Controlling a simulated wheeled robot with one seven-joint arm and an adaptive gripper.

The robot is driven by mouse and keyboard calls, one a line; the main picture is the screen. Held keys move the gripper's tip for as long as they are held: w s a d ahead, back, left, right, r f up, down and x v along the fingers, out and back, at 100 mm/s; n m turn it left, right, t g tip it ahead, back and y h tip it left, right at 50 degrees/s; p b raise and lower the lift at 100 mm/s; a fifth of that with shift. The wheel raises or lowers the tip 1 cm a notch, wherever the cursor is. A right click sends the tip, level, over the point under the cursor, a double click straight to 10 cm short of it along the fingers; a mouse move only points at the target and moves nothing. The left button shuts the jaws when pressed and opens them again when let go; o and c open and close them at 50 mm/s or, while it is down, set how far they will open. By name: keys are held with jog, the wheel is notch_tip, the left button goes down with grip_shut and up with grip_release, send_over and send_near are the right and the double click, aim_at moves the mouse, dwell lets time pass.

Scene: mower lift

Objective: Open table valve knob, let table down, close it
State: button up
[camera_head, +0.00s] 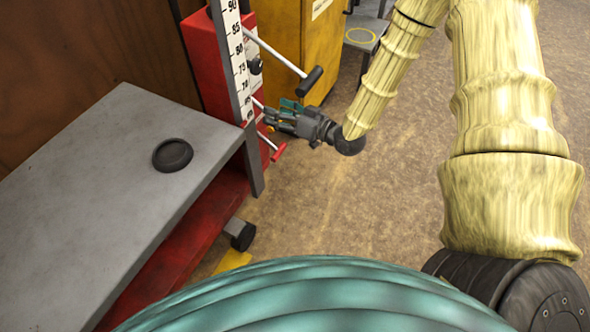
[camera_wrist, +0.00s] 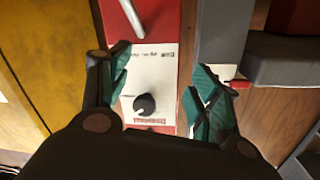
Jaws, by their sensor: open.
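The valve knob (camera_wrist: 144,105) is a small round black knob on a white label plate (camera_wrist: 160,72) in the wrist view. It sits between my open fingers (camera_wrist: 158,86), left of their middle, and neither finger appears to touch it. The grey lift table (camera_head: 95,180) is at the left, with a black round disc (camera_head: 173,155) on top. A grey slab at the right of the wrist view (camera_wrist: 282,62) looks like this table.
A metal lever with a black handle (camera_head: 311,80) juts out above my gripper. A red-tipped lever (camera_head: 278,152) is just below it. A yellow cabinet (camera_head: 283,30) stands behind. A black caster (camera_head: 240,235) is under the table. The floor (camera_head: 340,215) at the right is clear.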

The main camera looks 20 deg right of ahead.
jog(key=s+a+f+m+g+h+p, duration=0.1)
jog(key=s+f+g+h+p, duration=0.2)
jog(key=s+p, duration=0.4)
jog(key=s+a+f+m+g+h+p, duration=0.1)
jog(key=s+g+p, duration=0.4)
jog(key=s, duration=0.6)
jog(key=shift+s+a+f+h+p, duration=0.15)
jog(key=shift+a+f+h+p, duration=0.45)
jog(key=shift+f+h+p, duration=0.55)
jog(key=shift+f, duration=0.1)
